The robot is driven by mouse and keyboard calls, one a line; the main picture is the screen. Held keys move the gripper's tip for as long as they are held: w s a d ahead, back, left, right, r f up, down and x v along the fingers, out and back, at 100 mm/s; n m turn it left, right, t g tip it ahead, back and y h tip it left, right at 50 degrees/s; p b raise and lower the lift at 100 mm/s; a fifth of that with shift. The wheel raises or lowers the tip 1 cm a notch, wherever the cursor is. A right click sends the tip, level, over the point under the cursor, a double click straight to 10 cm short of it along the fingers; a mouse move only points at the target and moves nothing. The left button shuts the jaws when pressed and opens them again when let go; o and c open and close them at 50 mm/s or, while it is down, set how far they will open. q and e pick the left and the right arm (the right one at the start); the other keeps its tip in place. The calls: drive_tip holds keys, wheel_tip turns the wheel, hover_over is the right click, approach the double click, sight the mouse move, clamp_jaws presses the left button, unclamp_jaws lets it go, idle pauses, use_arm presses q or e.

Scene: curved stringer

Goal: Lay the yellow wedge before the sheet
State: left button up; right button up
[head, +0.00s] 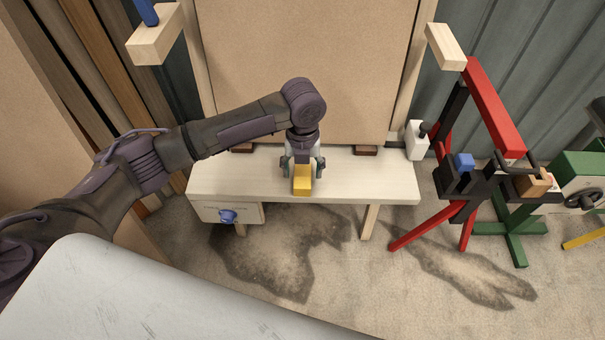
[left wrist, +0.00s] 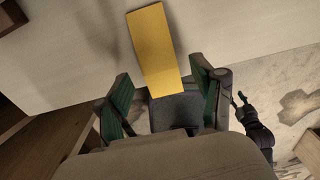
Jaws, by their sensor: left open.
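The yellow wedge (head: 303,181) is on the pale bench (head: 370,180), close to its front edge and about mid-length. The brown sheet (head: 310,70) stands upright behind it at the bench's back. My left gripper (head: 303,165) points down just behind the wedge in the head view and hides its rear end. In the left wrist view my left gripper (left wrist: 163,95) has its green-padded fingers wide apart. The wedge (left wrist: 155,50) shows there with its near end between the fingers, with gaps to both. A dark pronged shape (left wrist: 250,120) there may be my right gripper; its state is unclear.
Dark wood blocks sit at the sheet's foot, left (head: 243,148) and right (head: 366,150). A drawer with a blue knob (head: 228,216) hangs under the bench's left end. A red and black stand (head: 465,185) is to the right. The bench top right of the wedge is clear.

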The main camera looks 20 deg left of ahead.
sight(303, 177)
use_arm(q)
wheel_tip(303, 177, up, 4)
drive_tip(key=shift+r, duration=0.15)
use_arm(e)
drive_tip(key=shift+s+d+f, duration=0.2)
drive_tip(key=shift+s+f, duration=0.6)
drive_tip(key=shift+s, duration=0.1)
